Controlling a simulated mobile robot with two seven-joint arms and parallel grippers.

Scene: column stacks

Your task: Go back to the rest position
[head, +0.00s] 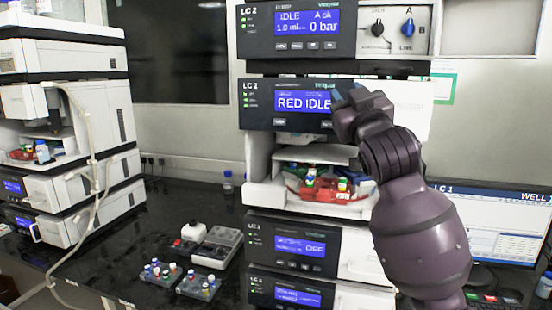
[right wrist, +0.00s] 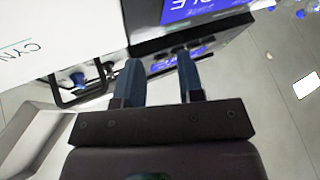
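My right arm rises from the lower right in the head view, and its gripper (head: 348,104) is raised in front of the LC 2 module (head: 262,103) whose screen reads RED IDLE. In the right wrist view the two blue-grey fingers of this gripper (right wrist: 160,66) stand apart with nothing held between them. The black module front and its blue screen lie beyond the fingertips, and I cannot tell the exact gap. My left gripper does not show in either view.
Below, an open bay holds a red tray (head: 334,194) with several capped vials. Two vial racks (head: 160,276) and a grey device (head: 217,247) sit on the dark bench. Another instrument stack (head: 108,105) stands left, a monitor (head: 500,222) right. Bench between the stacks is partly free.

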